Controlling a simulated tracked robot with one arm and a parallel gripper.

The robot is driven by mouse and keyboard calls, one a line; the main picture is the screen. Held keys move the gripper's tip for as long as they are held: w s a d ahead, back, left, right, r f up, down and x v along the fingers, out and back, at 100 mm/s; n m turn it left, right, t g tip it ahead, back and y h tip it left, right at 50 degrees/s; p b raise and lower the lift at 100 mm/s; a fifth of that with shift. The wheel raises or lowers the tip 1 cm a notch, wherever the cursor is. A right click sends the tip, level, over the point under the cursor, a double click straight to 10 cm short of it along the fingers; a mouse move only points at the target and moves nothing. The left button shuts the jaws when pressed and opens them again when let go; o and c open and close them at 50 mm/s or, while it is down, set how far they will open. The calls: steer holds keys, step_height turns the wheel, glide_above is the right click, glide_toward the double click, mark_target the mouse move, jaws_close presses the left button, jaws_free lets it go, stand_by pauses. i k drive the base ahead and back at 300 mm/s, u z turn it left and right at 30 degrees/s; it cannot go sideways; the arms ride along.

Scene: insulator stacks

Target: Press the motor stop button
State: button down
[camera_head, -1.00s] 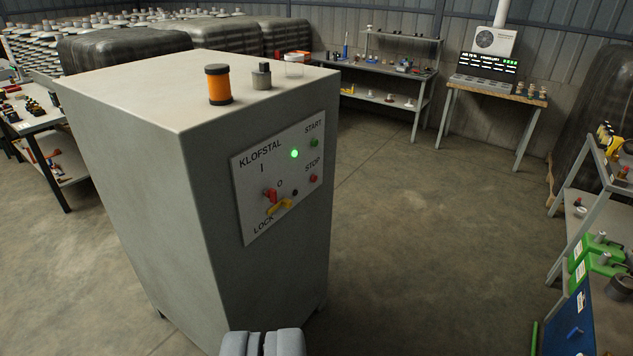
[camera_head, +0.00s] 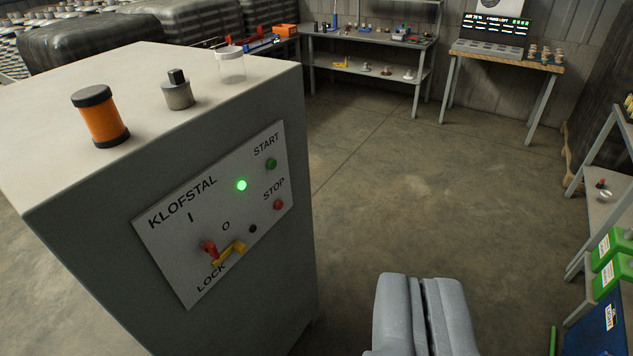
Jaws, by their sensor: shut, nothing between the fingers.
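The red stop button (camera_head: 278,204) sits under the word STOP on the white control panel (camera_head: 165,246) of a grey cabinet (camera_head: 75,265). The green start button (camera_head: 271,164) is above it. A green lamp (camera_head: 241,185) is lit on the panel. A red switch handle (camera_head: 209,249) and a yellow lock piece (camera_head: 236,252) are lower left on the panel. My gripper (camera_head: 416,282) is shut and empty at the bottom, right of and below the panel in the picture, apart from the cabinet.
On the cabinet top stand an orange-black cylinder (camera_head: 101,117), a grey metal piece (camera_head: 177,91) and a clear jar (camera_head: 231,66). Workbenches stand at the back. A shelf with green containers (camera_head: 612,264) is at right. The floor (camera_head: 420,190) between is open.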

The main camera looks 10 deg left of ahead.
mark_target(278, 204)
steer(key=u, duration=0.1)
steer(key=i, duration=1.05)
steer(key=u, duration=0.35)
